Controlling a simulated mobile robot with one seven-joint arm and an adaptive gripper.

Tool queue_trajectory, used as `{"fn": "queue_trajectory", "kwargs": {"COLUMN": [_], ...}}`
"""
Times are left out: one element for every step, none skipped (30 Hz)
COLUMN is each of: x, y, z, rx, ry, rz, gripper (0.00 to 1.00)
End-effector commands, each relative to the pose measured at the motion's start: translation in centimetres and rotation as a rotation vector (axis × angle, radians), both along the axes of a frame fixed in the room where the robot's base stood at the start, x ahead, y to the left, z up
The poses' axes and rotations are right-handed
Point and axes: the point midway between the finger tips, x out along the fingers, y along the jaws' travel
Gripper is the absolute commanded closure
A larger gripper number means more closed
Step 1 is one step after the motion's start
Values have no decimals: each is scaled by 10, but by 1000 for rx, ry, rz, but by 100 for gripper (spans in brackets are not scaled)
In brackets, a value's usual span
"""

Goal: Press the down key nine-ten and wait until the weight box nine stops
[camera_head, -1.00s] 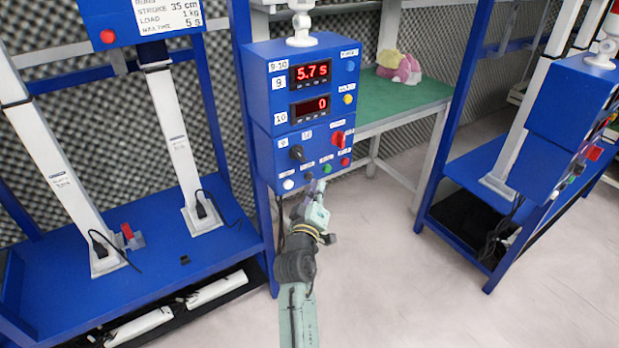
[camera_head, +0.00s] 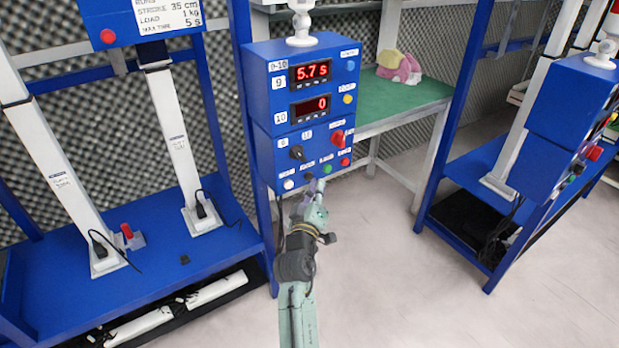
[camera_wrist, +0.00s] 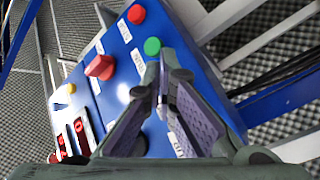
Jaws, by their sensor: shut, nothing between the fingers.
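The blue control box (camera_head: 300,105) marked 9-10 stands in the middle of the head view. Its upper readout (camera_head: 311,73) shows 5.7 s and its lower readout (camera_head: 310,106) shows 0. Along its lower edge are a white button (camera_head: 288,184), a dark button (camera_head: 309,177), a green button (camera_head: 326,169) and a red button (camera_head: 345,161). My gripper (camera_head: 316,187) is shut and empty, its tips at the lower row by the dark button. In the wrist view my fingertips (camera_wrist: 162,98) lie beside the green button (camera_wrist: 152,46); contact cannot be told. I cannot identify weight box nine.
A black knob (camera_head: 297,153) and a red switch (camera_head: 338,137) sit above the button row. A blue frame with white columns (camera_head: 180,150) stands left. A green table (camera_head: 400,100) is behind, another blue box (camera_head: 570,105) right. The floor (camera_head: 400,270) between is clear.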

Motion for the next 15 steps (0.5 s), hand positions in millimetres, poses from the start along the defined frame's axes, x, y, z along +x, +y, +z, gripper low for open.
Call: {"fn": "queue_trajectory", "kwargs": {"x": [2, 2, 4, 4, 5, 5, 6, 5, 5, 5, 5, 5, 5, 5, 6], "y": [1, 2, 3, 3, 4, 4, 4, 4, 4, 4, 4, 4, 4, 4, 4], "z": [-1, -1, -1, -1, -1, -1, -1, -1, 0, 0, 0, 0, 0, 0, 0], "rx": [0, 0, 0, 0, 0, 0, -1, -1, -1, -1, -1, -1, -1, 0, 0], "ry": [-1, -1, -1, -1, -1, 0, 1, 1, 1, 1, 1, 1, 0, 1, 0], "rz": [1, 1, 1, 1, 1, 0, 1, 1, 1, 1, 1, 1, 0, 1, 0], "gripper": [100, 100, 100, 100, 100, 100, 100, 100, 100, 100, 100, 100, 100, 100, 100]}}
